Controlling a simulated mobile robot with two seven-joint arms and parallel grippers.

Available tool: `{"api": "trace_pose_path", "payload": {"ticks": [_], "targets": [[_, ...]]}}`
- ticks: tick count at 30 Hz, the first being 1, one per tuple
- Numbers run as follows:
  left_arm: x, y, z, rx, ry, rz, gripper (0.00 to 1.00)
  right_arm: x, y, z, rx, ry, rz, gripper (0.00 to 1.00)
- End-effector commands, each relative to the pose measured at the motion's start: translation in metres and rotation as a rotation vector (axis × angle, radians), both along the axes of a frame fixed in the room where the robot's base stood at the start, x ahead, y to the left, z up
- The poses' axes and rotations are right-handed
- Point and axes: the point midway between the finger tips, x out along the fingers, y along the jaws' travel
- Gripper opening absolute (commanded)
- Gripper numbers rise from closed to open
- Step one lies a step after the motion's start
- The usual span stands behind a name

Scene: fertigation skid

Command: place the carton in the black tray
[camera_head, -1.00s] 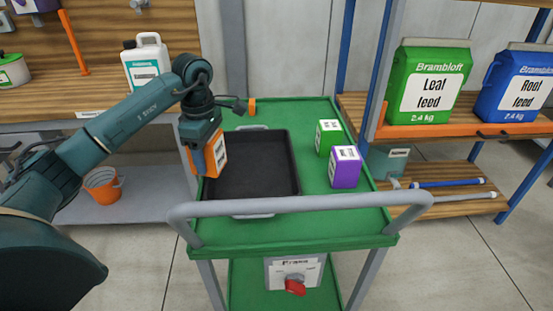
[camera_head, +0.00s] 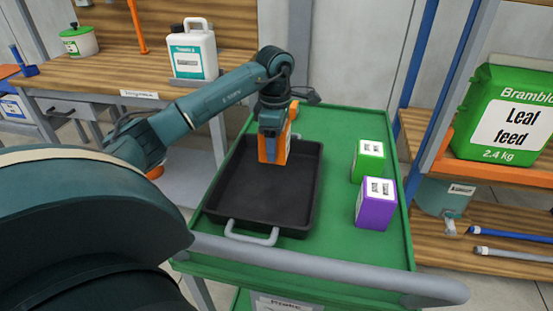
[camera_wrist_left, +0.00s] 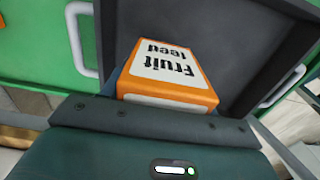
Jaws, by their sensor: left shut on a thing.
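The carton (camera_head: 280,150) is orange with a white label. My left gripper (camera_head: 271,132) is shut on it from above and holds it over the far part of the black tray (camera_head: 240,205). I cannot tell whether the carton's base touches the tray floor. In the left wrist view the carton (camera_wrist_left: 170,75) reads "Fruit feed" and stands out from the gripper with the dark tray (camera_wrist_left: 215,35) behind it. The tray has grey handles and looks otherwise empty. My right gripper is not in view.
The tray lies on a green cart top (camera_head: 330,235). A green box (camera_head: 368,162) and a purple box (camera_head: 375,205) stand to its right. A grey push rail (camera_head: 330,268) crosses the near edge. A white jug (camera_head: 193,52) stands on the bench behind left.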

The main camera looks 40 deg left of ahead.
Motion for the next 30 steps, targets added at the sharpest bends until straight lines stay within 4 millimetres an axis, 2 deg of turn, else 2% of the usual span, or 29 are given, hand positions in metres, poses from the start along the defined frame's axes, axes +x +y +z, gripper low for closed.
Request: {"api": "trace_pose_path", "payload": {"ticks": [5, 12, 22, 23, 30], "targets": [[0.001, 0.0, -0.013, -0.001, -0.003, 0.0, 0.25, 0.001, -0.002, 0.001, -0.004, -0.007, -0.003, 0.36], [0.0, 0.0, -0.043, -0.001, -0.003, 0.0, 0.25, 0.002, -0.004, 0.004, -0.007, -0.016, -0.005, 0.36], [0.001, 0.0, -0.046, 0.0, -0.004, 0.0, 0.25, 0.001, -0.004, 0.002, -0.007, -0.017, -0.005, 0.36], [0.0, 0.0, -0.047, 0.0, -0.002, 0.0, 0.6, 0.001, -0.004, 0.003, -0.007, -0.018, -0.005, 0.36], [0.0, 0.0, -0.046, 0.0, -0.002, 0.0, 0.79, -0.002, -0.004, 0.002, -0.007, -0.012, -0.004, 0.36]]}}
